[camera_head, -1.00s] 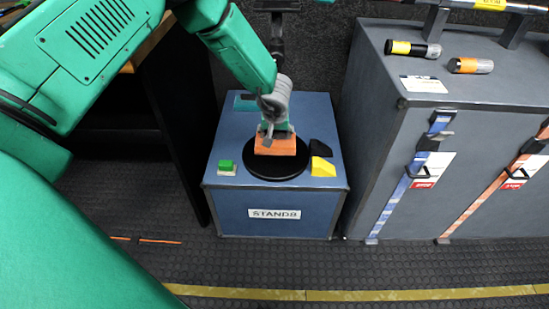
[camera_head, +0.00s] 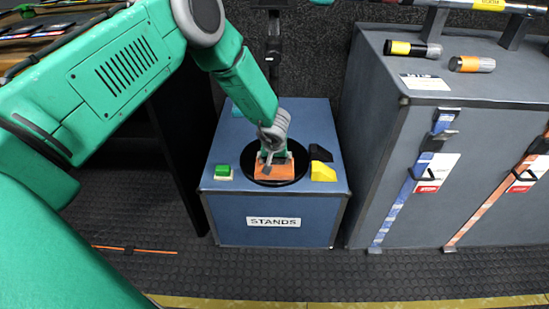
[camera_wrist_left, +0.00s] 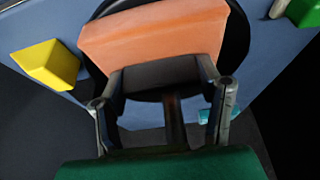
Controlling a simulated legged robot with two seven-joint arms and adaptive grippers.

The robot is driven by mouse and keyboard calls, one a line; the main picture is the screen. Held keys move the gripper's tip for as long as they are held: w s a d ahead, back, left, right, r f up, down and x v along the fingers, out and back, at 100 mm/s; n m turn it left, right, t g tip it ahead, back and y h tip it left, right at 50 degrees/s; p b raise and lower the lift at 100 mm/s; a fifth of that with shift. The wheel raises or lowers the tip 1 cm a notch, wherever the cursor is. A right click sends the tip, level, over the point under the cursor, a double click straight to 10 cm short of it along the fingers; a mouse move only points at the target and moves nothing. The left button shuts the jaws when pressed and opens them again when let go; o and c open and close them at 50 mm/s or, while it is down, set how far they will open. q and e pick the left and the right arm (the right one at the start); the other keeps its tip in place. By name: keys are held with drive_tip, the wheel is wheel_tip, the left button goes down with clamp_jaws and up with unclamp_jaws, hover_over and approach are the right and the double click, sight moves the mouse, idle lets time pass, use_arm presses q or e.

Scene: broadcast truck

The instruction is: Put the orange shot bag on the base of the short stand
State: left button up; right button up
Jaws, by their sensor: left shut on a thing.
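The orange shot bag (camera_head: 274,170) is in my left gripper (camera_head: 273,155), which is shut on it. The bag is over the round black base (camera_head: 297,173) of the short stand, within its outline in the head view. I cannot tell whether its underside touches the base. In the left wrist view the orange bag (camera_wrist_left: 155,35) lies just beyond the fingers of my left gripper (camera_wrist_left: 163,80), with the black base (camera_wrist_left: 238,38) showing around it. A dark post (camera_wrist_left: 175,122) shows between the fingers. My right gripper is out of view.
The base rests on a blue case (camera_head: 240,205) labelled STANDS. A green block (camera_head: 223,171), a yellow wedge (camera_head: 323,172) and a black wedge (camera_head: 319,153) sit beside it. A larger grey case (camera_head: 380,150) with straps and cylinders stands at right.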

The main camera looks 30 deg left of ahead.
use_arm(q)
drive_tip(key=o, duration=1.7)
drive_tip(key=shift+a, duration=0.1)
drive_tip(key=p+v, duration=0.5)
drive_tip(key=v, duration=0.7)
drive_tip(key=s+d+f+m+g, duration=0.1)
drive_tip(key=s+d+f+m, duration=0.1)
drive_tip(key=s, duration=1)
drive_tip(key=s+d+f+m+g+h, duration=0.1)
drive_tip(key=s+d+f+m, duration=0.1)
drive_tip(key=s, duration=0.9)
drive_tip(key=s+d+f+m+g+h, duration=0.1)
drive_tip(key=s+f, duration=0.3)
drive_tip(key=s, duration=0.8)
drive_tip(key=shift+s+d+m, duration=0.35)
drive_tip(key=shift+d+m, duration=0.55)
